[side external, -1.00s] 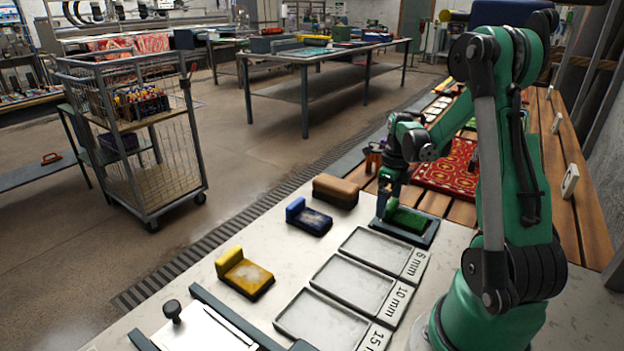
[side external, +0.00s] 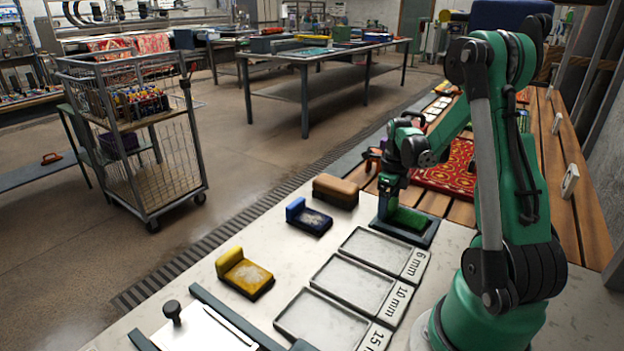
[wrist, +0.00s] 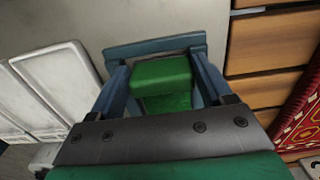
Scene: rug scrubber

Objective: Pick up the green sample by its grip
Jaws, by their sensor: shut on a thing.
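The green sample (side external: 409,219) lies on a dark tray (side external: 429,233) at the far end of the pale table. Its raised green grip (wrist: 162,76) is between the two fingers of my gripper (wrist: 160,80) in the wrist view. My gripper (side external: 391,205) points down over the grip end in the side view and is shut on it. The sample's lower green part (wrist: 167,102) shows below the grip in the wrist view. The fingers hide most of the grip in the side view.
A blue sample (side external: 308,216), a yellow sample (side external: 244,273) and a brown block (side external: 336,190) stand to the left. Flat trays marked 6 mm (side external: 378,251), 10 mm (side external: 352,283) and 15 mm (side external: 318,322) lie nearer. A red rug (side external: 440,172) lies on slats behind.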

